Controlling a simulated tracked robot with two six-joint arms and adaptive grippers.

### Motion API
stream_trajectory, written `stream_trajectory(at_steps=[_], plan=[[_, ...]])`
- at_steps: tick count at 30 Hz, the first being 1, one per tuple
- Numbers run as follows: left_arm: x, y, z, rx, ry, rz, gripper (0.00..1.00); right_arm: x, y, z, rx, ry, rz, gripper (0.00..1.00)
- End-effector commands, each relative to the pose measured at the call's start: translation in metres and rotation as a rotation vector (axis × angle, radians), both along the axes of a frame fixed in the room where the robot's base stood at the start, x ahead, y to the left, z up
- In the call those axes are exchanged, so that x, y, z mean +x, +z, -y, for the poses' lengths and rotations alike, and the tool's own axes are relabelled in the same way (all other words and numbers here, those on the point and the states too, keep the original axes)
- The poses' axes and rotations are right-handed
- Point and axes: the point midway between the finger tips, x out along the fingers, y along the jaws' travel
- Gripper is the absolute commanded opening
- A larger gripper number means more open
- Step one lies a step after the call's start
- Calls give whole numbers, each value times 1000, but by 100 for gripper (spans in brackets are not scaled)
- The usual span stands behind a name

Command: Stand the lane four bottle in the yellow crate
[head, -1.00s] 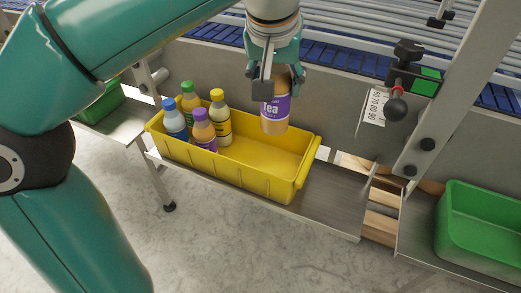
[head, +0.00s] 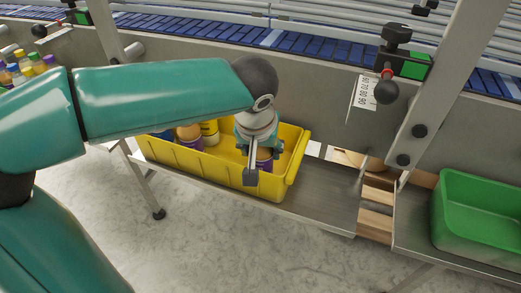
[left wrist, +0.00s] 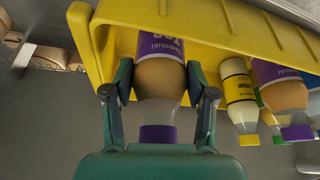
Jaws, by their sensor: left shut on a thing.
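My left gripper (head: 260,164) is down inside the right end of the yellow crate (head: 215,174), shut on a tea bottle (head: 265,155) with a purple label. In the left wrist view the held bottle (left wrist: 160,46) shows tan contents and a purple cap, between the two fingers of my gripper (left wrist: 160,82). It looks roughly upright. Whether its base touches the crate floor is hidden. At the crate's left end stand a purple-labelled bottle (head: 188,139), a yellow-labelled bottle (head: 210,132) and a blue-labelled one, partly covered by my arm. My right gripper is not in view.
The crate rests on a metal shelf (head: 320,200) below the blue conveyor (head: 330,60). A green crate (head: 480,215) stands at the right. A post and a clamp with a dark knob (head: 386,91) rise behind the shelf. More bottles (head: 30,68) stand at the far left.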

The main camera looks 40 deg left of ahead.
Motion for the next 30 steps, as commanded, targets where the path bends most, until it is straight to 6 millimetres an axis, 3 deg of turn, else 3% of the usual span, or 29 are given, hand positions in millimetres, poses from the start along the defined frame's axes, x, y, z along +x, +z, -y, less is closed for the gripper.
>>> stream_trajectory(at_steps=[12,13,17,30], plan=[[0,-8,0,-1,-1,3,9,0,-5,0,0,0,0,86],[0,-7,0,0,0,1,60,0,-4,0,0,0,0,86],[0,-7,0,0,-1,1,81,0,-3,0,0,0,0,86],[0,-1,1,0,-2,2,81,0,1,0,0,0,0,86]])
